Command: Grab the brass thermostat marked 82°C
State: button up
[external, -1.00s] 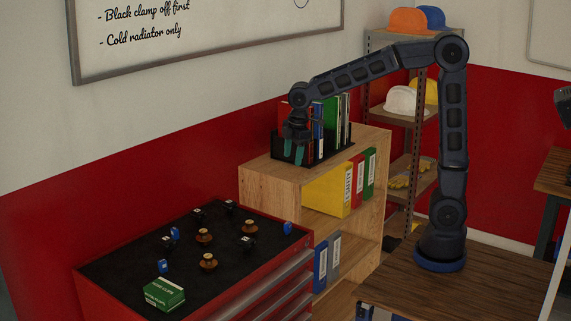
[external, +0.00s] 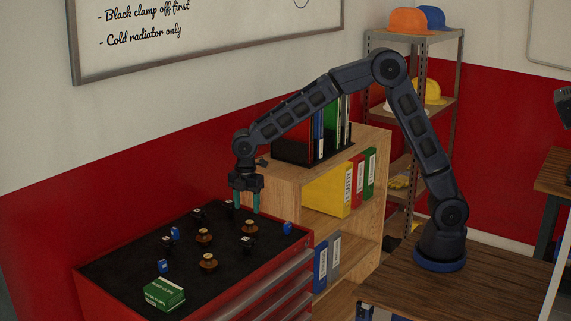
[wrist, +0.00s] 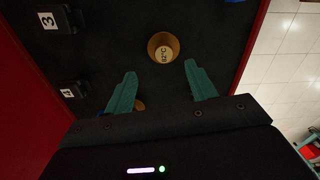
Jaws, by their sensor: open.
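The brass thermostat marked 82°C (wrist: 163,47) stands upright on the dark chest top, its label facing up in the wrist view. By layout it is the far-right brass piece (external: 249,227) in the external view. My gripper (external: 246,207) is open and empty, pointing down above the chest top close to it. In the wrist view my teal fingertips (wrist: 160,72) are apart, and the thermostat shows just beyond the gap between them. Two other brass thermostats (external: 204,235) (external: 208,262) stand on the chest; their markings are unreadable.
Black clamps, one tagged 3 (wrist: 57,20), stand left of the thermostat in the wrist view. Blue clips (external: 288,228) and a green box (external: 164,294) also lie on the red tool chest (external: 240,290). A wooden shelf (external: 280,170) with binders stands behind.

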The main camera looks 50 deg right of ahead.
aim_at(249, 222)
notch_tip(249, 222, down, 3)
jog(key=shift+f, duration=0.2)
jog(key=shift+s+d+f, duration=0.1)
jog(key=shift+s+f, duration=0.05)
jog(key=shift+f, duration=1.15)
jog(key=shift+s+d+f, duration=0.1)
jog(key=shift+s+f, duration=0.05)
jog(key=shift+f, duration=1.15)
jog(key=c, duration=0.7)
